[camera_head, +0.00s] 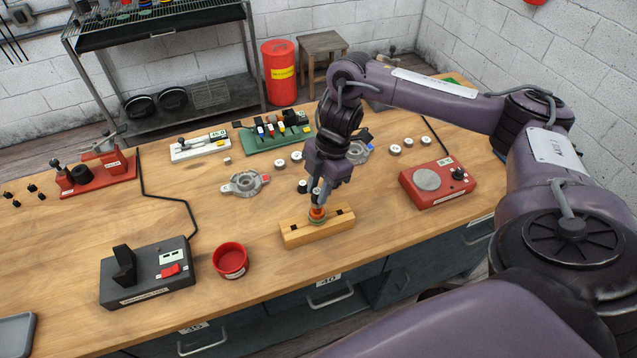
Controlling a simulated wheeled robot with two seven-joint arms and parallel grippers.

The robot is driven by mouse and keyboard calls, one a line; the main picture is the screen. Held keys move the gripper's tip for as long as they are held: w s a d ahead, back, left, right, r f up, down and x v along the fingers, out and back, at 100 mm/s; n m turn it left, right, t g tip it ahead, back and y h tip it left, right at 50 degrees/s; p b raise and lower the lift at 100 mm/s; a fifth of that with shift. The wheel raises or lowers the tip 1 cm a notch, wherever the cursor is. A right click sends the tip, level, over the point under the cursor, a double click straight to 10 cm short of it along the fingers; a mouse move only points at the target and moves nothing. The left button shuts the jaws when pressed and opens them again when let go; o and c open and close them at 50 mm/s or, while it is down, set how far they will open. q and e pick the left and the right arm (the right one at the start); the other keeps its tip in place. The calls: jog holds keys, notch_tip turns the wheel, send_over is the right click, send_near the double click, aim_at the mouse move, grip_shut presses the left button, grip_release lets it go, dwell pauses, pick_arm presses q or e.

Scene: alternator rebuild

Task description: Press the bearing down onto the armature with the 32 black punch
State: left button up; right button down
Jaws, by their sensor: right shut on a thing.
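A wooden block (294,235) stands near the front edge of the bench. My right gripper (318,194) points down right above the armature and is shut on a small dark piece with a pale top, which looks like the black punch. The fingers hide most of it. The bearing cannot be made out. I cannot tell whether the held piece touches the armature. A small dark cylinder with a white top (302,186) is just left of the fingers. My left gripper is not in view.
A red bowl (230,261) and a dark switch box (148,275) are left of the block. A red device (437,184) is at right. Alternator housings (245,183), small labelled pieces (395,150) and a green tool rack (272,138) lie behind.

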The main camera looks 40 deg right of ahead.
aim_at(318, 189)
jog(key=shift+p+v, duration=0.8)
jog(key=shift+v, duration=0.05)
jog(key=shift+w+a+r+p, duration=0.1)
jog(key=shift+a+r+p, duration=0.05)
jog(key=shift+r+p, duration=1.85)
jog(key=shift+r, duration=0.2)
jog(key=shift+b, duration=0.3)
